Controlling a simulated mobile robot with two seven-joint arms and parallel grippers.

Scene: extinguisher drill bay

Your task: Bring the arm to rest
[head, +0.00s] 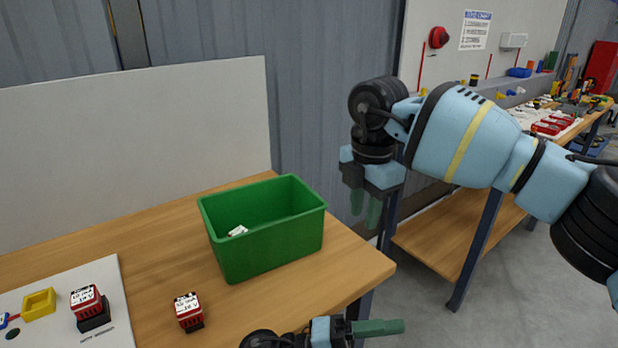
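My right arm comes in from the right. Its gripper (366,207) hangs with the green fingers pointing down, in the air right of the green bin (268,250). The two fingers are apart, with nothing seen between them. My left gripper (380,328) shows at the bottom edge, near the table's front corner, with a green finger pointing right. Only one finger is clear, so its opening cannot be told. The green bin stands on the wooden table (160,240), with a small white-labelled item (238,230) inside, mostly hidden by the bin's wall.
A red and black battery block (189,312) stands on the table. Another red block (86,302) sits on a black base on a pale mat (112,280), beside a yellow holder (39,304). A second workbench (440,238) stands behind my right arm. Floor is open at right.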

